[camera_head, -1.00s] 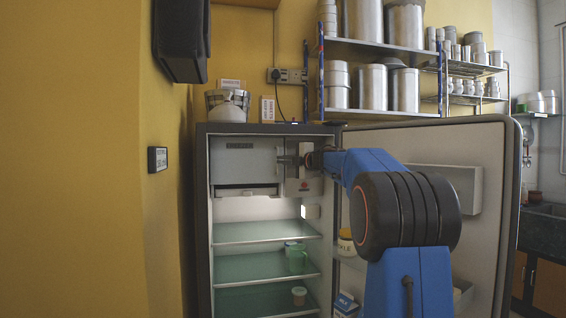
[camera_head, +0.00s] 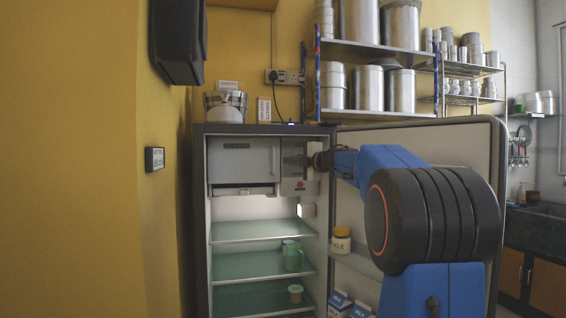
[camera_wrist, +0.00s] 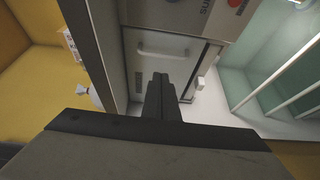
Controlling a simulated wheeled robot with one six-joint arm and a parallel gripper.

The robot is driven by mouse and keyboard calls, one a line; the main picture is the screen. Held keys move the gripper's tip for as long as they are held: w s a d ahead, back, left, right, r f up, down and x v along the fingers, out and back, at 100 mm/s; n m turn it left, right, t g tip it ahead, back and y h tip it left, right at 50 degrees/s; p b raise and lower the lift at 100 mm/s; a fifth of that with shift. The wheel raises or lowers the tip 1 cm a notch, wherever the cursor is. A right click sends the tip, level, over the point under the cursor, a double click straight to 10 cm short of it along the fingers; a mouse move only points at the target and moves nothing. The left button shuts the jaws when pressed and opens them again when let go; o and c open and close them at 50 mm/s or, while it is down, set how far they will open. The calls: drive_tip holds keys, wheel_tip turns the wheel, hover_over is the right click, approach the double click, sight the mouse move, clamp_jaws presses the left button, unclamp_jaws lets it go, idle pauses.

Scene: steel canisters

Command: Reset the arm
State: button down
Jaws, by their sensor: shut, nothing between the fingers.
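My blue arm reaches from the lower right toward the top of an open fridge (camera_head: 201,230). I cannot tell whether the fingertips touch anything.
The fridge door (camera_head: 470,150) stands wide open to the right, behind my arm. Shelves inside hold a green mug (camera_head: 291,256) and a small cup (camera_head: 295,293). A jar (camera_head: 341,240) and cartons (camera_head: 340,303) are in the door. A steel-canister rack (camera_head: 372,45) is above.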

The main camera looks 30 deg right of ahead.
drive_tip(key=s+a+f+m+h, duration=0.2)
drive_tip(key=s+m+h, duration=0.2)
drive_tip(key=s+m, duration=0.25)
drive_tip(key=s+a+f+m+h, duration=0.25)
drive_tip(key=s+m+h, duration=0.2)
drive_tip(key=s, duration=0.25)
drive_tip(key=s+a+f+m+g+y, duration=0.1)
drive_tip(key=s+a+f+m+g, duration=0.2)
drive_tip(key=s+a+f, duration=0.4)
drive_tip(key=s+a+f+m+g+y, duration=0.2)
drive_tip(key=s+a+f+g, duration=0.3)
drive_tip(key=s+f, duration=1.2)
drive_tip(key=s+a+f+m+g+y, duration=0.2)
drive_tip(key=s+a+f+g, duration=0.3)
drive_tip(key=s+f, duration=0.8)
drive_tip(key=a+f+m, duration=0.1)
drive_tip(key=a+f, duration=0.2)
drive_tip(key=shift+a+m, duration=0.35)
drive_tip(key=shift+m, duration=0.05)
